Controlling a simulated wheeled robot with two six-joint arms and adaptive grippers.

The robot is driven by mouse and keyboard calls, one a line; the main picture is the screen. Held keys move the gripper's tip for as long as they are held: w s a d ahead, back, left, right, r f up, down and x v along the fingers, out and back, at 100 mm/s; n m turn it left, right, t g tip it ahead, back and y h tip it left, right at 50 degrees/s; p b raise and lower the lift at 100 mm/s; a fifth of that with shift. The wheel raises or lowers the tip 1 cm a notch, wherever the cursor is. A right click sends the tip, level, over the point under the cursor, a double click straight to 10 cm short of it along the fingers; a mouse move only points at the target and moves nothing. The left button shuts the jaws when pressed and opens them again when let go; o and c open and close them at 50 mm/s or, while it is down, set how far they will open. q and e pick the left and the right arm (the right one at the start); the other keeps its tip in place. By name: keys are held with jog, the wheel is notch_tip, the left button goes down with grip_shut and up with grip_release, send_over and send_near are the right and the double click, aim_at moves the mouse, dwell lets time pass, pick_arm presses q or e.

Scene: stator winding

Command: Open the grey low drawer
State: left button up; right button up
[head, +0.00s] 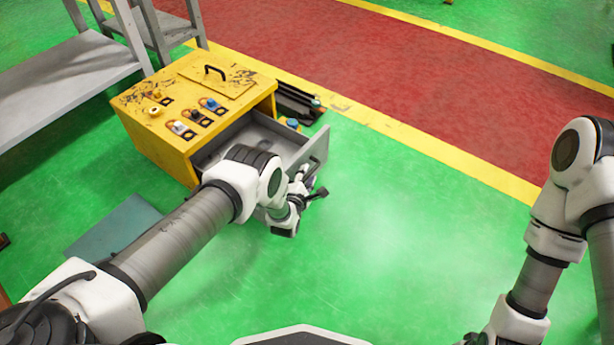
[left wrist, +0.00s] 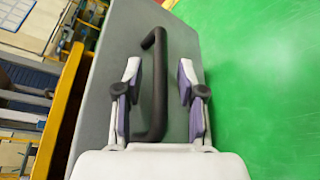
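The grey low drawer (head: 318,146) stands pulled out of the yellow cabinet (head: 157,150), and part of its inside shows in the head view. Its grey front (left wrist: 102,95) carries a black bar handle (left wrist: 159,90) in the left wrist view. My left gripper (head: 308,186) is at the drawer front. In the left wrist view its two fingers (left wrist: 160,75) are apart, one on each side of the handle, with visible gaps. My left arm hides part of the drawer in the head view. My right gripper is not in view; only my right arm shows.
Small parts and a black handle lie on the cabinet top (head: 190,75). Dark items (head: 297,100) sit behind the drawer. A grey table (head: 65,85) stands at the left. The green floor (head: 420,240) in front and to the right is clear.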

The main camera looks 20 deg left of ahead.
pick_arm(q)
jog(key=shift+s, duration=0.1)
jog(key=v, duration=1.1)
jog(key=shift+s+r, duration=0.15)
jog(key=shift+s, duration=0.2)
